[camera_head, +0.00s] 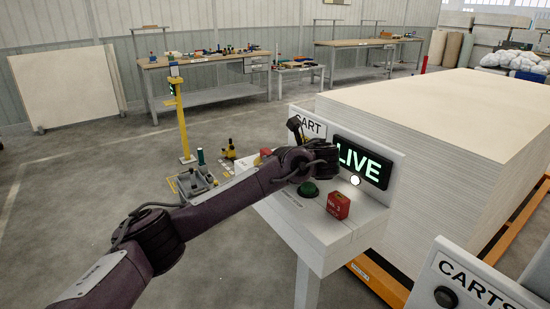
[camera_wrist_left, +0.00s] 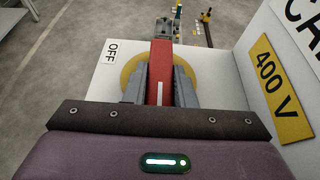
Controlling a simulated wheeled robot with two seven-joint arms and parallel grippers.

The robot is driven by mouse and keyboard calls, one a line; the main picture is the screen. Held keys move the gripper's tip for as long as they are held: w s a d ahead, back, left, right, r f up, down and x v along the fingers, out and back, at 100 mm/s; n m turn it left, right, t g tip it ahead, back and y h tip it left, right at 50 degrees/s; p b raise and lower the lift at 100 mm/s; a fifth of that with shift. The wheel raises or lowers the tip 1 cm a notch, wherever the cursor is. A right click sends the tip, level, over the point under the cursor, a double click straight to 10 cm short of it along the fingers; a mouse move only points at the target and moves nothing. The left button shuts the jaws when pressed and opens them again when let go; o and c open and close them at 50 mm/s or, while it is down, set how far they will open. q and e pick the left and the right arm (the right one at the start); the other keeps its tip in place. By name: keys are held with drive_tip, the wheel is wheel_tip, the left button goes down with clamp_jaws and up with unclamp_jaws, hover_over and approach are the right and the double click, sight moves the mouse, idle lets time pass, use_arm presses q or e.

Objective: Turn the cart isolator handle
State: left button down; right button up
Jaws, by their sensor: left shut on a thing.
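The isolator handle (camera_wrist_left: 161,66) is a red bar with a white line on it, in the wrist view. It sits over a yellow round disc (camera_wrist_left: 131,72) on a white panel. The handle runs up and down in this view, and the OFF label (camera_wrist_left: 111,51) is to its left. My left gripper (camera_wrist_left: 160,80) is shut on the handle, one grey finger on each side. In the head view my left arm reaches in from the left over the white cart console (camera_head: 300,225), and the wrist hides most of the handle area. My right gripper is not in view.
A lit LIVE sign (camera_head: 362,162) stands at the console's back. A green button (camera_head: 309,189) and a red padlock-like block (camera_head: 338,205) are on its top. A yellow 400 V plate (camera_wrist_left: 275,85) is right of the handle. A tall stack of boards (camera_head: 440,130) stands behind.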

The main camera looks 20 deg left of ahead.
use_arm(q)
drive_tip(key=c, duration=1.2)
unclamp_jaws()
drive_tip(key=shift+f, duration=0.1)
drive_tip(key=shift+d, duration=0.1)
drive_tip(key=v, duration=0.7)
drive_tip(key=shift+s+d+b, duration=0.2)
drive_tip(key=shift+b, duration=0.2)
